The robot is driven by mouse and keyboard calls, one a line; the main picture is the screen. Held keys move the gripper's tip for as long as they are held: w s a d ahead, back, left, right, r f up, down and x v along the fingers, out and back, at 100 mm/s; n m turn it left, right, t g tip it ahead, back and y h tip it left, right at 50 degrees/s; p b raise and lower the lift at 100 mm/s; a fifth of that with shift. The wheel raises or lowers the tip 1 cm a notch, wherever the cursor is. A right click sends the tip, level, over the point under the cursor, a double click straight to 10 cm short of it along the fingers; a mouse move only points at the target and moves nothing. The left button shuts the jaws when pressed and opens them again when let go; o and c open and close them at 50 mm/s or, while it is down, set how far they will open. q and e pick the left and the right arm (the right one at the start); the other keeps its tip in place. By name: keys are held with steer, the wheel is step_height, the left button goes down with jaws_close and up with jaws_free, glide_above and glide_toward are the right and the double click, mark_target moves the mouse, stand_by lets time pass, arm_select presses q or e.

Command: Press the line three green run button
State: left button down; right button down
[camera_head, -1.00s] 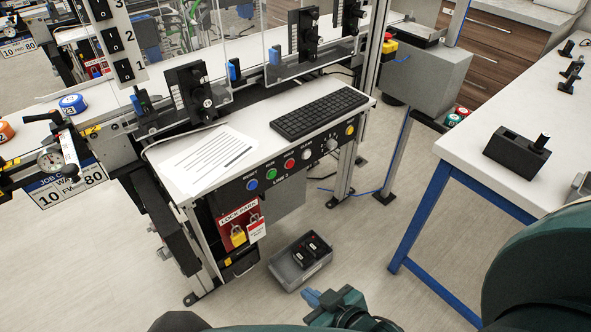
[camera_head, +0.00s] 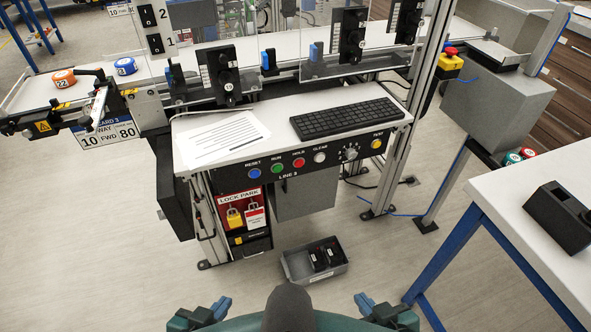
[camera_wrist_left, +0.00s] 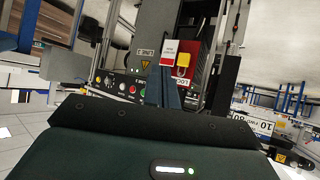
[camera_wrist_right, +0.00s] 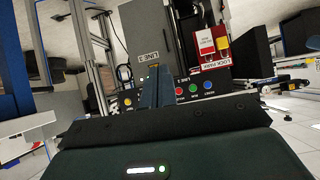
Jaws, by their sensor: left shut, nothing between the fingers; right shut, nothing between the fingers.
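The line three panel (camera_head: 330,165) runs along the front edge of a white desk. Its green RUN button (camera_head: 277,168) sits between the blue RESET button (camera_head: 254,173) and the red HOLD button (camera_head: 299,163). The green button also shows in the right wrist view (camera_wrist_right: 193,89) and, beside the fingers, in the left wrist view (camera_wrist_left: 142,93). My left gripper (camera_head: 222,304) and my right gripper (camera_head: 362,300) are low at the bottom of the head view, well apart from the panel. Both are shut and empty.
A white CLEAR button (camera_head: 320,157), a knob (camera_head: 350,153) and a yellow TEST button (camera_head: 376,144) continue the row. A keyboard (camera_head: 346,118) and paper (camera_head: 225,140) lie on the desk. A grey bin (camera_head: 298,269) stands on the floor. A white bench (camera_head: 500,205) is at right.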

arm_select(q)
steer(key=shift+d, duration=0.25)
arm_select(e)
steer(key=shift+d, duration=0.25)
arm_select(q)
steer(key=shift+a, duration=0.1)
arm_select(e)
steer(key=shift+a, duration=0.1)
